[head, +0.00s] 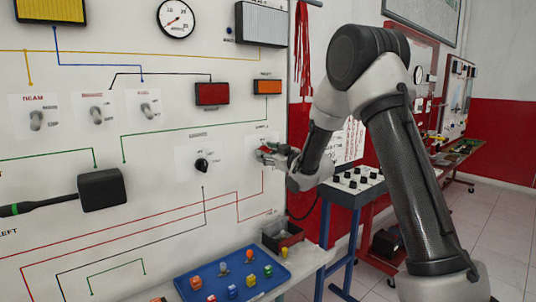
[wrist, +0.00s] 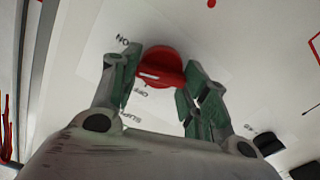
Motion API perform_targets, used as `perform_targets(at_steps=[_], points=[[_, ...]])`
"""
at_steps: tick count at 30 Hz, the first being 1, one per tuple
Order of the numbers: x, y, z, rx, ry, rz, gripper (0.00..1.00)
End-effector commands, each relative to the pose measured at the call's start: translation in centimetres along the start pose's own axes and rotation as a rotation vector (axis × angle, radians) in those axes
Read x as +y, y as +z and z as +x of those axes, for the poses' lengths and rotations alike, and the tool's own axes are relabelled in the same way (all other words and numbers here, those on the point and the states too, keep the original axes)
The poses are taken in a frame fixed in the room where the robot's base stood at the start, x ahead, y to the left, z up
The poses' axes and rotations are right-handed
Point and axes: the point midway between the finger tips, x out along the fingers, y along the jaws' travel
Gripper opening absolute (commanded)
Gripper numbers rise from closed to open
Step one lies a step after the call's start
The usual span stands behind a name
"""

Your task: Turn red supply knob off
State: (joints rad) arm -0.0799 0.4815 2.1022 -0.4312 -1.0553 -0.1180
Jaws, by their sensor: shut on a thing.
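The red supply knob (wrist: 160,60) is on the white panel, with a raised grip bar that lies nearly level in the wrist view and has a white mark on its left part. The words ON, OFF and SUPPLY appear upside down to the left of and below it. My gripper (wrist: 158,88) has its green-padded fingers on both sides of the bar and is shut on the knob. In the head view my gripper (head: 270,152) is against the panel's right part and largely hides the red knob (head: 265,149).
A black knob (head: 201,165) sits left of the red one. Orange (head: 267,87) and red (head: 212,94) lamps are above. Below, a blue tray (head: 235,274) with small coloured parts and a dark bin (head: 282,237) stand on a shelf. Red straps (head: 303,50) hang at the panel's right edge.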

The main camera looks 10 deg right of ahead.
Motion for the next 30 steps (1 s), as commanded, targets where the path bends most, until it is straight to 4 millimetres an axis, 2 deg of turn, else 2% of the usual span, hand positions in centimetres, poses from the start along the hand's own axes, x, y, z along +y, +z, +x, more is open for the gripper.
perform_targets(at_steps=[30], points=[[-0.42,0.27,-0.03,-0.001,-0.001,-0.948,0.21]])
